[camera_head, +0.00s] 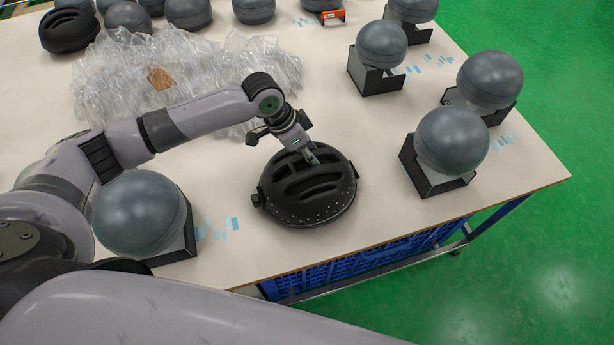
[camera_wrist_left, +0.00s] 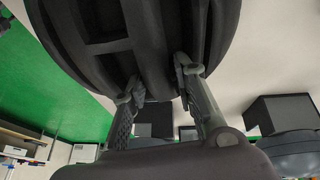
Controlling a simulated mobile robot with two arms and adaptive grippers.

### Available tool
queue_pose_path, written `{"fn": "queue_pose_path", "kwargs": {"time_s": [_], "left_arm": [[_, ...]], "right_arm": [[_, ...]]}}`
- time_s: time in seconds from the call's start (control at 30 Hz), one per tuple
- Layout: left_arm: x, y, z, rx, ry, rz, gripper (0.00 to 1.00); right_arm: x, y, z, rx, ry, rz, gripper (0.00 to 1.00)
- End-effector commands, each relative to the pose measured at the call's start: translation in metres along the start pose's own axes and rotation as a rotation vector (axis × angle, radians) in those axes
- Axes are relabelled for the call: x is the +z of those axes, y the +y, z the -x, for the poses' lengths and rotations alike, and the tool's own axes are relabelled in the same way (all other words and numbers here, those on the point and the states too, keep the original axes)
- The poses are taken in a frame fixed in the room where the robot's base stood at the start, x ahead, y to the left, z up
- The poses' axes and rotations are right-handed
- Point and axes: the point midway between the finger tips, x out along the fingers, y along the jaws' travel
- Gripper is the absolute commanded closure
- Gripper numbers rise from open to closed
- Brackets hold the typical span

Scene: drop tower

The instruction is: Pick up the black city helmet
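The black city helmet (camera_head: 310,188) is a vented dome at the middle of the table, near its front edge. My left gripper (camera_head: 310,156) reaches down onto its top. The left wrist view shows the helmet (camera_wrist_left: 95,45) close up, with the two fingers of the left gripper (camera_wrist_left: 160,88) on either side of a rib between its vents. The fingers appear shut on that rib. I cannot tell whether the helmet's underside touches the table. My right gripper is out of view.
Grey spheres on black stands are on the table (camera_head: 385,215), one at left (camera_head: 140,212) and several at right (camera_head: 452,140). Crumpled clear plastic (camera_head: 185,75) lies behind the arm. Another black helmet (camera_head: 68,32) sits at the far left. Blue crates (camera_head: 370,262) are under the table.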

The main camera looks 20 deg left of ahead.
Motion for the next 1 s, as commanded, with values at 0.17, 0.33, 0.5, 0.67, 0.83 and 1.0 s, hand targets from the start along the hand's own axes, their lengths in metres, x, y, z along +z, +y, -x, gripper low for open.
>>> {"fn": "queue_pose_path", "kwargs": {"time_s": [0.17,0.33,0.5,0.67,0.83,1.0], "left_arm": [[0.0001,0.0001,0.0002,0.0,0.0,0.0,0.84],[0.0,0.0001,0.0004,0.0,0.0,0.0,0.95],[-0.0001,0.0001,0.0006,0.0,0.0,0.0,1.0],[-0.0002,0.0,0.0007,0.0,0.0,0.0,1.0],[-0.0002,-0.0001,0.0008,0.0,0.0,0.0,1.0],[-0.0011,-0.0003,0.0014,-0.001,0.002,0.0,1.0]], "right_arm": [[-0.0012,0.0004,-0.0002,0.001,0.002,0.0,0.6],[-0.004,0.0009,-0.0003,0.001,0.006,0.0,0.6],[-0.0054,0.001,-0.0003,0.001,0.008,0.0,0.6],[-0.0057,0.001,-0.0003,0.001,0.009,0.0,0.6],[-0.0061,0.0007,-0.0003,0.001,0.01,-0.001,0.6],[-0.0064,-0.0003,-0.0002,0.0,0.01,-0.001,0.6]]}}
